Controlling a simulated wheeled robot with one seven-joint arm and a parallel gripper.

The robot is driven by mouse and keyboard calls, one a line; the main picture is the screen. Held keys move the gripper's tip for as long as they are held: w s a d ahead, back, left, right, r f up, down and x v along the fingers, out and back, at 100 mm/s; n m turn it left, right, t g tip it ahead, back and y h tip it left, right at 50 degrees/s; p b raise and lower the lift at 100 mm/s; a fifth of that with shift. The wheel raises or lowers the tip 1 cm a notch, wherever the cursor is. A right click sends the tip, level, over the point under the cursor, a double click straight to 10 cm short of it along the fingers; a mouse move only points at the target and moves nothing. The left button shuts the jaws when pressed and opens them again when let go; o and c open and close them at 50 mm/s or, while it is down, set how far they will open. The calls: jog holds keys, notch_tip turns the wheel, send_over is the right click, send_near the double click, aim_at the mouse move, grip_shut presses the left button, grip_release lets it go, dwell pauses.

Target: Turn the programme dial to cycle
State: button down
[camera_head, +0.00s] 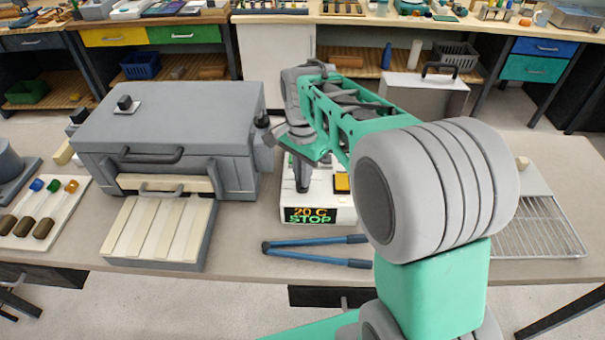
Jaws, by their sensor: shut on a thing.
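The white control box (318,199) stands on the bench in the middle of the head view. Its front display (308,215) reads "20 C" in orange and "STOP" in green. A yellow button (342,183) is on the right of its top. My gripper (302,186) points down onto the left of the top, its fingers shut on the programme dial. The dial is hidden by the fingers, so its pointer and marks cannot be read.
A grey furnace (185,110) with a handle stands close on the left, with a slatted tray (160,230) before it. Blue tongs (315,243) lie in front of the control box.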

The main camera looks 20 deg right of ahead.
jog(key=shift+m, duration=0.5)
jog(key=c, duration=1.5)
grip_release()
jog(key=shift+r, duration=0.1)
notch_tip(320, 180, up, 8)
jog(key=shift+f+b, duration=0.2)
jog(key=shift+b, duration=0.1)
